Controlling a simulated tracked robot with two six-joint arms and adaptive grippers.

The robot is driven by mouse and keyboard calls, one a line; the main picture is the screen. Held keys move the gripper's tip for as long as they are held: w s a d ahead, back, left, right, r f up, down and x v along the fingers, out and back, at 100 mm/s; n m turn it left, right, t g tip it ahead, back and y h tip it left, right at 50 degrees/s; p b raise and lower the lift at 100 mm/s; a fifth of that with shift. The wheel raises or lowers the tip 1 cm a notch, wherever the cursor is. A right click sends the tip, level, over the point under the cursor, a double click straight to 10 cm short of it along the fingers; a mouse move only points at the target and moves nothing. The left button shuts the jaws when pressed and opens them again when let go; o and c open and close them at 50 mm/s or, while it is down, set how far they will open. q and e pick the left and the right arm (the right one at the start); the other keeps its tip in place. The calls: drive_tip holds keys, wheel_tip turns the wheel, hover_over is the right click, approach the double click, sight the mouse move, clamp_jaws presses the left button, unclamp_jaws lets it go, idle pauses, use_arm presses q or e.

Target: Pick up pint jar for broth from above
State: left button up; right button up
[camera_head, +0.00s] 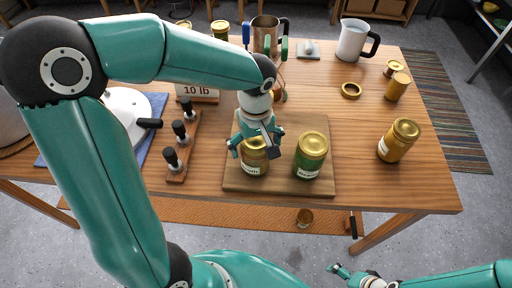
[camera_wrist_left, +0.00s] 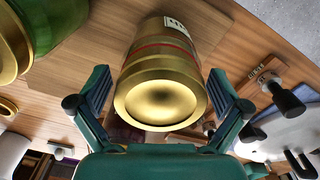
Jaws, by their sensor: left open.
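The pint jar for broth (camera_head: 254,167), with a gold lid and a white label, stands on a wooden board (camera_head: 235,184). My left gripper (camera_head: 254,148) is above it, pointing down, its fingers spread around the lid and hiding part of it. In the left wrist view, the jar's gold lid (camera_wrist_left: 160,102) faces the camera between the two open fingers, with a visible gap on each side. My right gripper (camera_head: 352,276) is low at the bottom of the head view, away from the table; its finger opening is too small to judge.
A green jar (camera_head: 311,150) stands on the board just right of the broth jar. Another gold-lidded jar (camera_head: 399,140) is farther right. A rack with black knobs (camera_head: 180,143) stands left. A steel pot (camera_head: 265,34) and a white pitcher (camera_head: 353,42) are behind.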

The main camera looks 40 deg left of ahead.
use_arm(q)
drive_tip(key=c, duration=1.4)
drive_tip(key=shift+r+p, duration=0.5)
drive_tip(key=shift+r, duration=0.3)
drive_tip(key=shift+r, duration=0.15)
drive_tip(key=shift+r+p, duration=2.05)
drive_tip(key=shift+r, duration=0.55)
